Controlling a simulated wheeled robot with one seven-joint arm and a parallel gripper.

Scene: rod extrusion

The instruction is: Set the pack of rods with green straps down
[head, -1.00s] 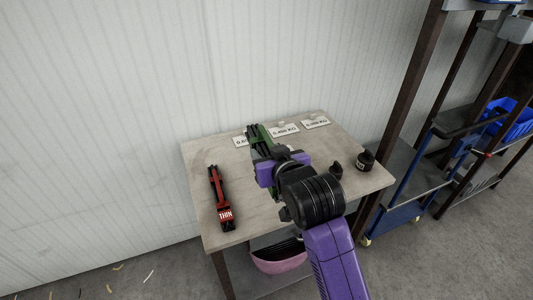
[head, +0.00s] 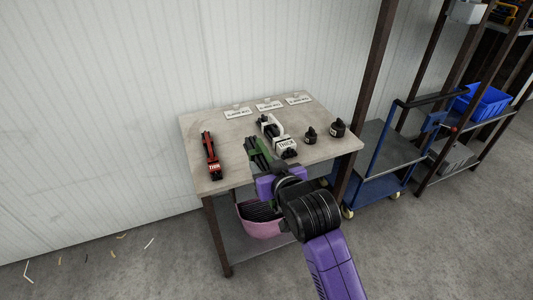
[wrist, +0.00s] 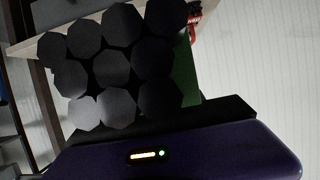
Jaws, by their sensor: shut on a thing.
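The pack of rods with green straps (head: 257,152) is in my gripper (head: 266,172), near the front edge of the table (head: 237,128) in the head view. I cannot tell whether the pack touches the tabletop. In the wrist view the dark hexagonal rod ends (wrist: 122,60) of the pack fill the middle, with a green strap (wrist: 185,75) at their right side. My purple gripper body (wrist: 190,150) lies across the bottom of that view. The fingertips are hidden.
A red-strapped pack (head: 211,155) lies at the table's left. A white-strapped pack (head: 283,144) and two black weights (head: 310,135) (head: 338,128) stand at its right. Label cards (head: 268,105) line the back. A pink basket (head: 260,222) sits below; a blue trolley (head: 385,155) stands right.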

